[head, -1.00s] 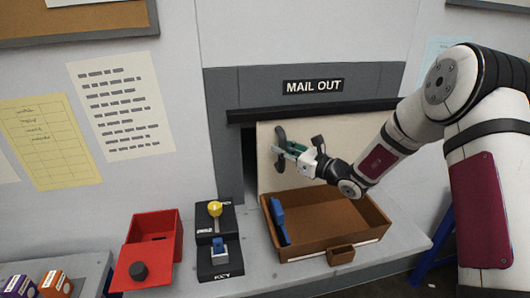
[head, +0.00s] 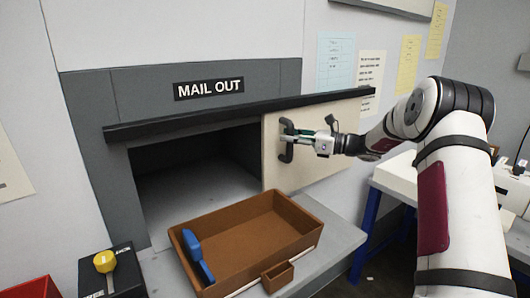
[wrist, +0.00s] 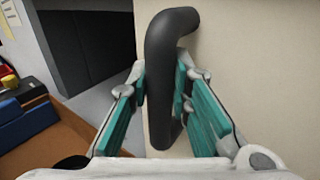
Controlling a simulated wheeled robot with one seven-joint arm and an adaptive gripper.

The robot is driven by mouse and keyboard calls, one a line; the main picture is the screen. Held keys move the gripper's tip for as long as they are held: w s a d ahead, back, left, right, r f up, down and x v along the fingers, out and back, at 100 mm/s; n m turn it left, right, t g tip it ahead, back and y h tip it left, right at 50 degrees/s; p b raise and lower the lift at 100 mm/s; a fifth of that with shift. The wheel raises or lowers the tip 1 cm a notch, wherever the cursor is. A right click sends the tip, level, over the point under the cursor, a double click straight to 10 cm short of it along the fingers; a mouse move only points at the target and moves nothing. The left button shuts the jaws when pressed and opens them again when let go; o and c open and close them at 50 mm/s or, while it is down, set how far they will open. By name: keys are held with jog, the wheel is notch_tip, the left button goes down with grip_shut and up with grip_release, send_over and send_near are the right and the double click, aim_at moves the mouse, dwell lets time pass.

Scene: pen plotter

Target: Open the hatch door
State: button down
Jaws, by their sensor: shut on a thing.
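The hatch door (head: 325,157) is a cream sliding panel under a black rail (head: 240,112). It stands to the right of the dark opening (head: 200,180) below the MAIL OUT sign, leaving most of the opening uncovered. Its dark bar handle (head: 287,150) is upright near the door's left edge. My gripper (head: 290,141) reaches in from the right and is shut on the handle. In the wrist view, the green-padded fingers of my gripper (wrist: 163,95) lie on both sides of the black handle (wrist: 160,75), with the door's cream face (wrist: 240,50) behind.
A black box with a yellow knob (head: 106,262) and a red box (head: 28,289) are at lower left. A blue-legged table (head: 366,230) stands at right.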

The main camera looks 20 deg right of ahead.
jog(key=shift+w+d+b, duration=0.25)
jog(key=shift+d+b, duration=0.05)
jog(key=shift+d, duration=0.55)
jog(key=shift+w+d+b, duration=0.2)
jog(key=shift+d+b, duration=0.1)
jog(key=shift+d, duration=0.5)
jog(key=shift+w+d+b, duration=0.25)
jog(key=shift+d+b, duration=0.05)
jog(key=shift+d, duration=0.55)
jog(key=c, duration=1.4)
grip_release()
jog(key=shift+c, duration=0.2)
jog(key=v, duration=1.2)
